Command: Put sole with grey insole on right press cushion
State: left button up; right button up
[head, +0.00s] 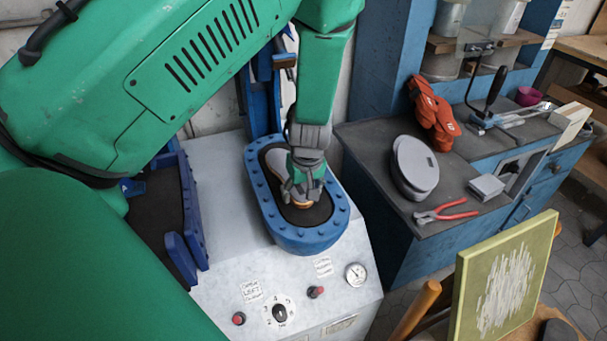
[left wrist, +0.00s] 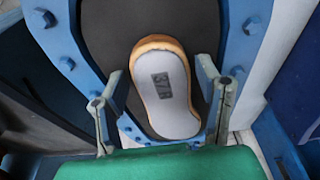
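The sole with grey insole (head: 277,162) lies flat on the dark pad of the right press cushion (head: 316,238), inside its blue bolted rim. In the left wrist view the sole (left wrist: 165,92) shows a pale grey top, an orange-tan edge and a dark "37R" mark. The cushion's dark pad (left wrist: 105,40) lies under it. My left gripper (head: 301,193) is right over the cushion and hides part of the sole. In the left wrist view its fingers (left wrist: 162,95) stand apart on either side of the sole, with gaps visible. My right gripper is not in view.
The left press cushion (head: 188,210) is partly behind my arm. A dial (head: 280,313) and gauge (head: 356,275) are on the press front. The bench at right holds a grey oval object (head: 415,167), red-handled pliers (head: 446,211) and orange-red items (head: 432,113). A painted board (head: 505,280) stands front right.

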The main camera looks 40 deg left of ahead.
pick_arm(q)
jog(key=shift+o, duration=0.5)
jog(key=shift+d+r, duration=0.1)
jog(key=shift+d, duration=0.1)
jog(key=shift+d+r, duration=0.1)
jog(key=shift+r, duration=0.15)
notch_tip(320, 180, up, 11)
jog(key=d, duration=0.2)
jog(key=shift+s, duration=0.45)
